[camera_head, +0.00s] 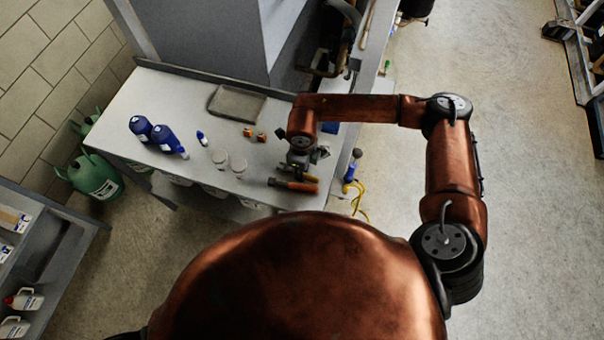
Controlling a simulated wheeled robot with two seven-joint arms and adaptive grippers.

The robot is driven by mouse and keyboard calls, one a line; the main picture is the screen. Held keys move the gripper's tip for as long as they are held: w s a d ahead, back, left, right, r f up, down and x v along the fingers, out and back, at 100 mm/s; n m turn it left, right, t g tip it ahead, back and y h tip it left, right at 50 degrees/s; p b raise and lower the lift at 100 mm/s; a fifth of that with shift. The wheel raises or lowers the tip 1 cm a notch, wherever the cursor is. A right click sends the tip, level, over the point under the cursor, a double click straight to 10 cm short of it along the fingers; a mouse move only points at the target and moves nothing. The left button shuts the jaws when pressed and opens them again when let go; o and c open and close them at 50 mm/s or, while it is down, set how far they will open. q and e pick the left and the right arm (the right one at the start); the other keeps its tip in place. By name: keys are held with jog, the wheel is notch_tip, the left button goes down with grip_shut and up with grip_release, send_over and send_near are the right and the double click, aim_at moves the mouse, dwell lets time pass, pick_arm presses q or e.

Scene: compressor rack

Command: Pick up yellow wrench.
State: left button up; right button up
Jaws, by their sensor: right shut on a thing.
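My right gripper (298,168) points down at the front right part of the grey workbench (185,95). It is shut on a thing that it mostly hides. Yellow parts, which look like the yellow wrench (311,177), show on both sides of the fingers. I cannot tell whether the wrench is lifted off the bench. An orange-handled tool with a dark end (293,185) lies just in front of the gripper, very close to it. My left gripper is not in view.
Two blue bottles (165,138), a small blue-white bottle (201,138), pale jars (238,164), small orange-brown pieces (262,137) and a grey tray (237,104) are on the bench. A blue-handled item (350,172) with a yellow cord is right of it. Green jugs (97,178) stand left.

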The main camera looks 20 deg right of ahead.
grip_shut()
jog(key=shift+w, duration=0.1)
jog(key=shift+r, duration=0.55)
notch_tip(320, 180, up, 2)
jog(key=shift+r+b, duration=0.1)
jog(key=shift+b, duration=0.2)
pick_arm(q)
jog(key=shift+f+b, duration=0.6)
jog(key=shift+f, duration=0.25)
pick_arm(e)
jog(key=d+r, duration=0.9)
jog(key=d, duration=0.5)
jog(key=shift+r, duration=0.35)
